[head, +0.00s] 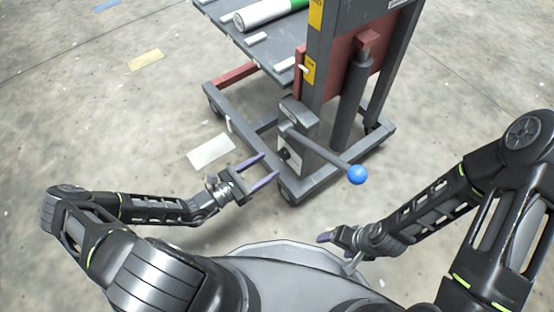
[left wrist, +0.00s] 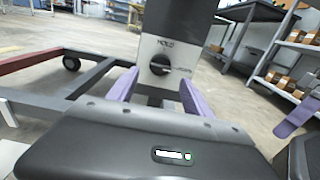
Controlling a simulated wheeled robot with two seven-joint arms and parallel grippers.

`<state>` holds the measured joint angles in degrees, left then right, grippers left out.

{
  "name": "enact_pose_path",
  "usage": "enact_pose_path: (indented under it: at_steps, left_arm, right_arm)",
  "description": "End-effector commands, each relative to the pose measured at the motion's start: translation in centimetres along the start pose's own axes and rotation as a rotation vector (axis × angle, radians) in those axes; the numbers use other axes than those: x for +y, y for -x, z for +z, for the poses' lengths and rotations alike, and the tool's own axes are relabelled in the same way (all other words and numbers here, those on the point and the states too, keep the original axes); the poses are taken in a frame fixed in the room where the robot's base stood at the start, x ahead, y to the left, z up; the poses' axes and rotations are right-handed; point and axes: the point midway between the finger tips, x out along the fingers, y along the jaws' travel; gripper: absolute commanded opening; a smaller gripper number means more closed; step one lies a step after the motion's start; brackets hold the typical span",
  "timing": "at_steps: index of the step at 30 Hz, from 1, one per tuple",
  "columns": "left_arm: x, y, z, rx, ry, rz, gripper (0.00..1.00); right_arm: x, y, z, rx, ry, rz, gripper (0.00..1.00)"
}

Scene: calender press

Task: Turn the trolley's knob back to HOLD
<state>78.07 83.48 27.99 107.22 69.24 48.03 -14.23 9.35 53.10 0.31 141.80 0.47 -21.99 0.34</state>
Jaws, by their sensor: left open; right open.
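The trolley (head: 318,172) stands ahead with a grey control box on its near side. Its dark round knob (left wrist: 159,65) sits on a white plate (left wrist: 150,50) marked HOLD above the knob. The knob's grip bar lies roughly sideways, turned away from HOLD; a small mark to its right is too small to read. My left gripper (head: 267,167) is open, its purple fingers pointing at the knob; in the left wrist view the fingers stand either side of it, apart from it. My right gripper (head: 325,238) is empty and open, low and right of the left one.
A grey lever with a blue ball (head: 357,175) sticks out from the trolley toward the right, near the knob. A roll (head: 268,12) lies on the trolley's table. A pale floor patch (head: 211,151) is left of the trolley. Shelves with boxes (left wrist: 290,82) stand farther off.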

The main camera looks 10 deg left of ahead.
Motion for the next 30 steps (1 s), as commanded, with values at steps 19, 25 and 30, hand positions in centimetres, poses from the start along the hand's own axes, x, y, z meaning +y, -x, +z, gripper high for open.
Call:
enact_pose_path:
  at_steps: [19, 25, 30]
  left_arm:
    - [0.0, -5.0, 0.0, 0.0, -0.001, -0.001, 0.59]
    - [0.0, -5.0, 0.0, 0.0, -0.001, -0.001, 0.44]
    - [0.0, -5.0, 0.0, 0.0, -0.001, -0.001, 0.3]
  right_arm:
    - [0.5, -1.6, -0.2, 0.008, -0.001, 0.0, 0.76]
    - [0.5, -1.6, -0.2, 0.008, -0.001, 0.0, 0.76]
    - [0.5, -1.6, -0.2, 0.008, -0.001, 0.0, 0.76]
